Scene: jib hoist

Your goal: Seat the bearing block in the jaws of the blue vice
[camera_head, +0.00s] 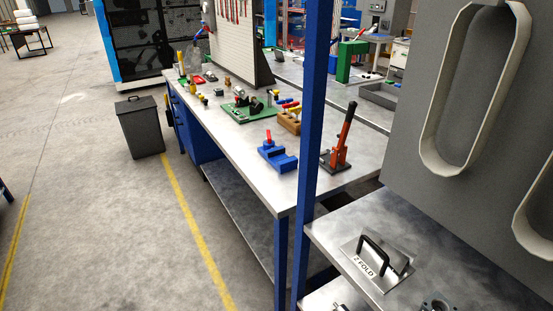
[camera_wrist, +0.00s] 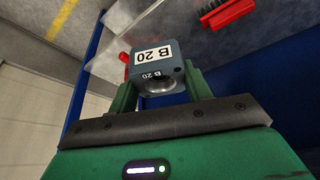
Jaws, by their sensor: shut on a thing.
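My gripper (camera_wrist: 160,88) is shut on the bearing block (camera_wrist: 166,72), a blue-grey block with white "B 20" labels and a round bore. The block sits between the two green fingers in the wrist view. The blue vice (camera_head: 279,156), with a red part on top, stands on the workbench in the head view, near its front edge. My gripper and the block do not show in the head view, so their distance from the vice cannot be told.
The steel workbench (camera_head: 225,118) also carries a red-handled lever press (camera_head: 338,145), a wooden block with coloured handles (camera_head: 289,120) and a green plate (camera_head: 247,109). A blue post (camera_head: 312,120) rises in front. A red brush (camera_wrist: 228,12) shows in the wrist view.

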